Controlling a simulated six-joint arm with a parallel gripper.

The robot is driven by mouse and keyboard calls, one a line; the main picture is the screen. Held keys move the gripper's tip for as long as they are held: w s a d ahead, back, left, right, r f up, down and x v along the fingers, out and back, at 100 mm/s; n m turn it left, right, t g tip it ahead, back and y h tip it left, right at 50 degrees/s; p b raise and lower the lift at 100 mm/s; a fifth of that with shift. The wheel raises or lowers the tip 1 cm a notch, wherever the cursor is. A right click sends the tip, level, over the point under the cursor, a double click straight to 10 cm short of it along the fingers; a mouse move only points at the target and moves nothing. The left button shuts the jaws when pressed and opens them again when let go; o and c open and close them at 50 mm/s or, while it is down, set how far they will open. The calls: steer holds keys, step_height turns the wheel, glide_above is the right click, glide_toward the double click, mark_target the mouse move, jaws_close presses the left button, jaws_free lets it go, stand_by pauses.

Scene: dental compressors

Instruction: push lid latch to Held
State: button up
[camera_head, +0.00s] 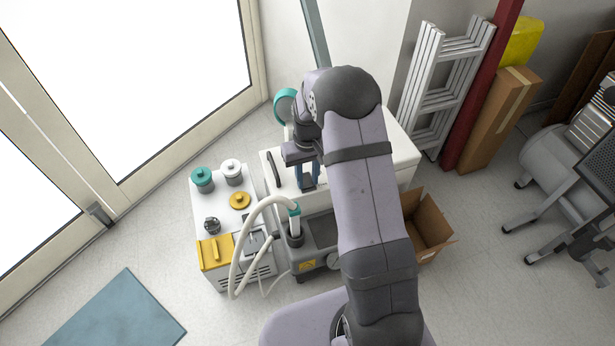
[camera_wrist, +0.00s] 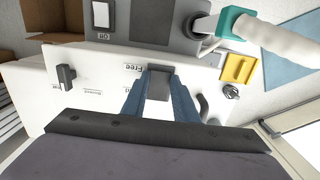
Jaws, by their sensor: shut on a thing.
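The lid latch (camera_wrist: 159,86) is a dark grey block on the white lid (camera_wrist: 100,62) of the compressor cabinet. In the wrist view it sits between the two blue fingers of my gripper (camera_wrist: 160,92), which is shut on it. An upside-down "Free" label (camera_wrist: 132,67) shows just left of the latch. Other lettering near the left finger is partly covered and I cannot read it fully. In the head view my gripper (camera_head: 308,180) points down onto the white cabinet (camera_head: 403,152), and my arm covers much of the lid.
A dark knob (camera_wrist: 66,75) stands left on the panel in the wrist view. A white hose (camera_head: 262,207) with a teal collar arches beside the cabinet. A unit with teal, white and yellow caps (camera_head: 239,200) stands left. An open cardboard box (camera_head: 428,226) is on the right.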

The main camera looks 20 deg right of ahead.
steer(key=shift+w+r+g+p, duration=0.2)
steer(key=shift+w+g+p, duration=0.1)
steer(key=shift+p, duration=0.35)
steer(key=shift+w+g+p, duration=0.25)
steer(key=shift+g+p, duration=0.4)
steer(key=shift+g, duration=0.35)
steer(key=o, duration=1.1)
steer(key=shift+c, duration=0.2)
steer(key=shift+v, duration=3.6)
